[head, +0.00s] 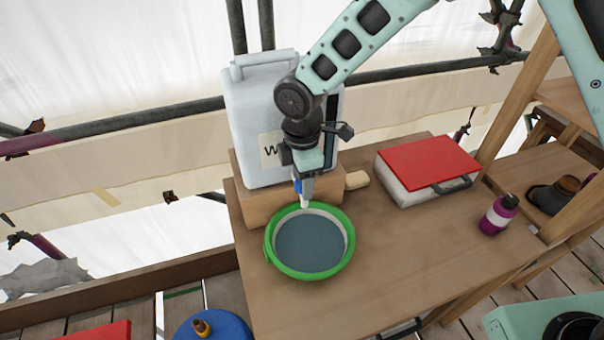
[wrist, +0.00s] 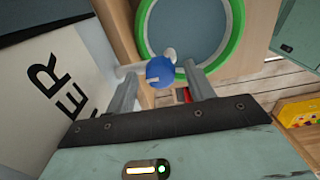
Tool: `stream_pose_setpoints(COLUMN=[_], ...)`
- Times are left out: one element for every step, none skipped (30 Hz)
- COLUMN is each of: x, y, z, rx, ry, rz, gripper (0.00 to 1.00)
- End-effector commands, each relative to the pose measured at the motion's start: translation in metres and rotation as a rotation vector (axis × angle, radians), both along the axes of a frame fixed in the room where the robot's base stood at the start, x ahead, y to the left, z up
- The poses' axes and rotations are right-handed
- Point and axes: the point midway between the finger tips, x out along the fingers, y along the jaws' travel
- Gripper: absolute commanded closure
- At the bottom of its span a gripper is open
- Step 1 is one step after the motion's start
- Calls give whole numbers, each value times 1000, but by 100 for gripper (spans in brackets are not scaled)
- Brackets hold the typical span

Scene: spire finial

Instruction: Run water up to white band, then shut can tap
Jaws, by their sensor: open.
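The white water can (head: 265,110) stands on a wooden block, and its lettering shows at the left of the wrist view (wrist: 45,90). Its tap has a blue knob (wrist: 160,71) and a pale spout over the green-rimmed basin (head: 300,275). Grey-blue water (head: 308,246) lies in the basin, with a pale band (head: 347,236) visible around it below the green rim. My gripper (head: 303,188) is open at the tap, its fingers on either side of the blue knob in the wrist view. I cannot tell whether the fingers touch it or whether water is running.
A white box with a red lid (head: 428,160) and a purple bottle (head: 499,214) stand on the bench (head: 410,265) to the right. A small tan block (head: 357,180) lies beside the can's wooden block. Scaffold poles run behind. The bench front right of the basin is clear.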

Motion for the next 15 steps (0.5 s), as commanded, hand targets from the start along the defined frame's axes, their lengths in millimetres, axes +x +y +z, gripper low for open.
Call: stream_pose_setpoints(x=[0,0,0,1,1,1,1,1,1,2,2,1,1,1,1], y=[0,0,0,0,0,0,0,0,-1,0,0,0,0,0,0], z=[1,1,4,6,10,15,20,25,33,40,47,57,64,71,80], rx=[0,0,-1,-1,0,1,1,2,1,2,3,3,2,3,3], ry=[0,0,0,-1,-3,-4,-3,-4,-5,-6,-6,-6,-6,-6,-6], rz=[0,0,-1,-1,-1,-1,-1,-2,-2,-2,-3,-2,-2,-2,-2], gripper=[47,47,47,47,47,47,47,47,47,47,47,47,47,47,47])
